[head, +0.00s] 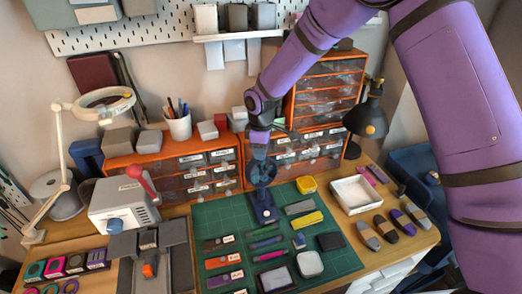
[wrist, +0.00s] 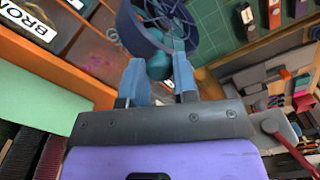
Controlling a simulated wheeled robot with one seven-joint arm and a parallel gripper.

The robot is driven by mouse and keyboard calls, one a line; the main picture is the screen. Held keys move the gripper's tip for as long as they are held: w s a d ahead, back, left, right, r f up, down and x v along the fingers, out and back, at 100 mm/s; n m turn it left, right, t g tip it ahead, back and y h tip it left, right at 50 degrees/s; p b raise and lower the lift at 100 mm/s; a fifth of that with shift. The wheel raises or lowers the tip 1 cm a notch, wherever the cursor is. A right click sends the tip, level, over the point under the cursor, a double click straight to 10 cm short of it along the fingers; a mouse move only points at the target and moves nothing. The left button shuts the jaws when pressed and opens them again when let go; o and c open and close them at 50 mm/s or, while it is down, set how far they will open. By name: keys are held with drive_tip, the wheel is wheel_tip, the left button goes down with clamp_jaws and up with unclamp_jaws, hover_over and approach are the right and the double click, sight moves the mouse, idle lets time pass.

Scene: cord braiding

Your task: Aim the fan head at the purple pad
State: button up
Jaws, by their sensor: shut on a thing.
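The small dark blue desk fan stands at the back edge of the green mat. Its round caged fan head (head: 263,173) faces roughly toward the head camera, above its blue base (head: 265,208). My gripper (head: 260,146) reaches down to the top rear of the fan head. In the wrist view, the fingers of my gripper (wrist: 158,66) are shut on a teal part (wrist: 158,67) behind the fan head (wrist: 160,22). A flat purple piece with a white label (head: 225,279) lies at the mat's front left. I cannot tell for certain that it is the purple pad.
Orange drawer units (head: 185,172) stand close behind and left of the fan. The green mat (head: 215,218) carries several flat labelled pieces and small tools. A white tray (head: 355,194) is at the right. A white hand press (head: 123,205) and magnifier lamp (head: 65,150) stand left.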

drive_tip(key=m, duration=0.4)
drive_tip(key=shift+m, duration=0.4)
idle(0.4)
drive_tip(key=o, duration=0.9)
drive_tip(key=shift+r, duration=0.1)
wheel_tip(320, 180, up, 11)
drive_tip(key=shift+f, duration=0.15)
